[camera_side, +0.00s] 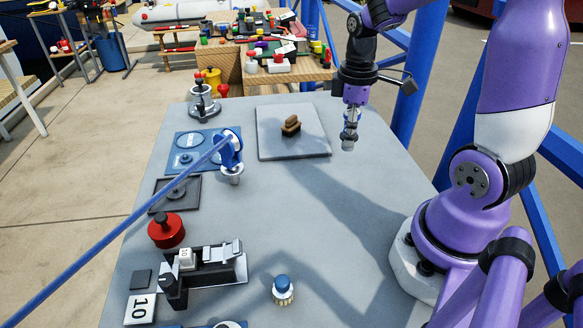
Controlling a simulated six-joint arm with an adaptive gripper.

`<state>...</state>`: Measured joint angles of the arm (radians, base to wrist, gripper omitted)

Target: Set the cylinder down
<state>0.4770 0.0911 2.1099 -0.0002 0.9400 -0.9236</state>
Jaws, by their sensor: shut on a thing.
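My gripper (352,114) hangs pointing down over the right side of the grey table, to the right of the square grey plate. It is shut on a small grey cylinder (348,139), which sticks out below the fingertips and looks roughly upright. The cylinder appears to be in the air above the tabletop, though the exact gap is hard to tell. The fingers hide its upper part.
A blue handle with a long rod (120,227), a red knob (166,231), a black fixture (206,275) and a blue-topped brass piece (283,291) stand left and front. The table's centre right (330,215) is clear.

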